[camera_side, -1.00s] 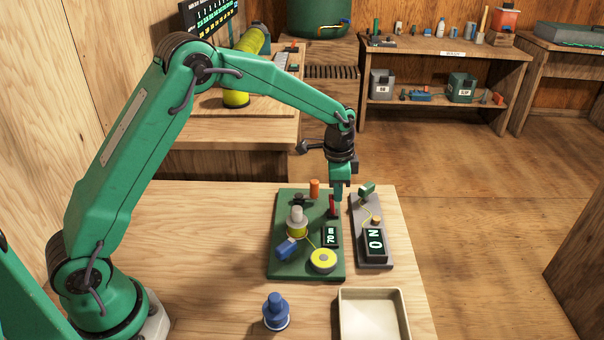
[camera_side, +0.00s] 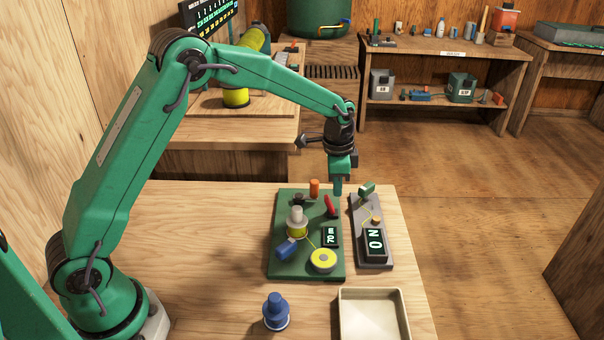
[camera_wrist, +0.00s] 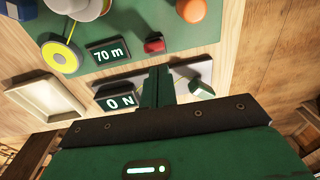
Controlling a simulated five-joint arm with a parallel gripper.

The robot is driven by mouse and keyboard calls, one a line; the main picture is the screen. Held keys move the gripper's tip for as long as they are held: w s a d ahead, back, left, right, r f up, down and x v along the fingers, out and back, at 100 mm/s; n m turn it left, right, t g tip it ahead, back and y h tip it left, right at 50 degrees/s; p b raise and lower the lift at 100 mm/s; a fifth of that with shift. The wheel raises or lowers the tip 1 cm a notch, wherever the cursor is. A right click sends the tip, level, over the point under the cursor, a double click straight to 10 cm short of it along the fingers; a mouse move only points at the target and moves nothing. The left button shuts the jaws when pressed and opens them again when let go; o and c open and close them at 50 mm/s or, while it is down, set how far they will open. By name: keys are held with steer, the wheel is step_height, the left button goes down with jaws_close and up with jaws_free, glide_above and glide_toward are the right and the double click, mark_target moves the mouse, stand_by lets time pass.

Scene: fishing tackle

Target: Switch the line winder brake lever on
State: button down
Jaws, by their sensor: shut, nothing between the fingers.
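The line winder sits on a green board (camera_side: 282,262) on the table. Its red brake lever (camera_side: 330,207) stands tilted near the board's right edge, and its red end also shows in the wrist view (camera_wrist: 154,45). A display (camera_side: 331,237) on the board reads "70 m".
On the board are a yellow spool (camera_side: 323,261), a blue block (camera_side: 288,248) and an orange peg (camera_side: 314,188). A blue knobbed piece (camera_side: 276,312) and a beige tray (camera_side: 343,318) stand at the front. The table's left part is clear.

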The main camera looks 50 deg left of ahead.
steer(key=shift+w+d+r, duration=0.1)
stand_by(0.3)
steer(key=shift+w+d+r, duration=0.65)
steer(key=shift+w+d, duration=0.55)
step_height(320, 180, up, 8)
glide_above(325, 197)
steer(key=shift+s+f, duration=0.1)
steer(key=shift+f, duration=0.1)
steer(key=s+a+r+n+t, duration=0.1)
steer(key=s+r+n, duration=0.1)
steer(key=s+r, duration=0.4)
steer(key=s+a+r+n+t, duration=0.1)
steer(key=s+r+n, duration=0.2)
steer(key=s, duration=0.6)
steer(key=s+f+n+t, duration=0.1)
steer(key=s+n, duration=0.3)
steer(key=s, duration=1)
steer(key=shift+a+f+t, duration=0.35)
steer(key=shift+a+t, duration=0.1)
steer(key=shift+t, duration=0.45)
